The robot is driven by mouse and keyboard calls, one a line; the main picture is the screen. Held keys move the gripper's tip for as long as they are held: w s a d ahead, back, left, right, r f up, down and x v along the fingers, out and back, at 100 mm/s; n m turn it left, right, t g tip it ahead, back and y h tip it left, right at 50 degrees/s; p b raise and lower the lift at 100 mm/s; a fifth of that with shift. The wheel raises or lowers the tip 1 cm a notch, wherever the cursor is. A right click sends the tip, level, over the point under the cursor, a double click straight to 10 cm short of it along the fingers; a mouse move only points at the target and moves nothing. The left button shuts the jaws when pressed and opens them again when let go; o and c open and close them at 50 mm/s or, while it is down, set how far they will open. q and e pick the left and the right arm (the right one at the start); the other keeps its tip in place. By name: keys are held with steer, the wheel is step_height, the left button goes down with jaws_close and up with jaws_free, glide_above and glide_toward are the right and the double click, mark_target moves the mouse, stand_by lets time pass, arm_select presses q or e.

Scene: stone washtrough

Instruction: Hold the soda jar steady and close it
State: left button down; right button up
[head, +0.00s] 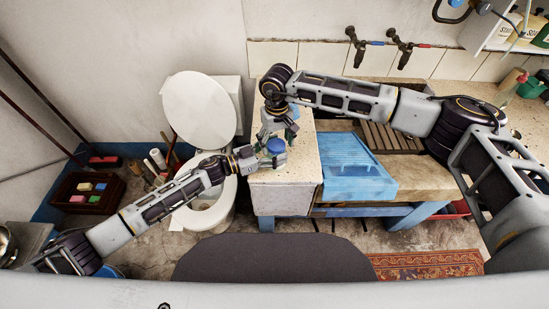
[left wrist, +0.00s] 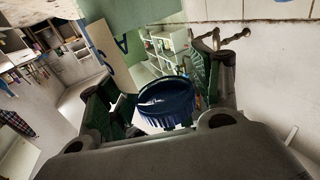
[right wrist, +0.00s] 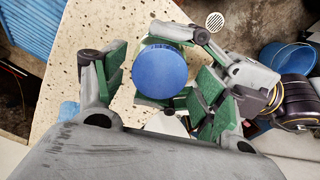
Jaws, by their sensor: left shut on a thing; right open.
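The soda jar shows mainly as its round blue lid (head: 275,146) at the near left corner of the stone counter. Its body is mostly hidden by the grippers. My left gripper (head: 268,157) is shut on the jar from the left; the ribbed lid (left wrist: 166,103) shows between its green pads in the left wrist view. My right gripper (head: 279,132) is open above and behind the jar. I cannot tell how tightly the lid sits.
Two taps (head: 357,46) are on the wall. A toilet (head: 203,110) stands left of the counter, near my left arm.

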steer(key=shift+c, duration=0.4)
steer(key=c, duration=1)
steer(key=shift+m, duration=1.5)
steer(key=o, duration=1.1)
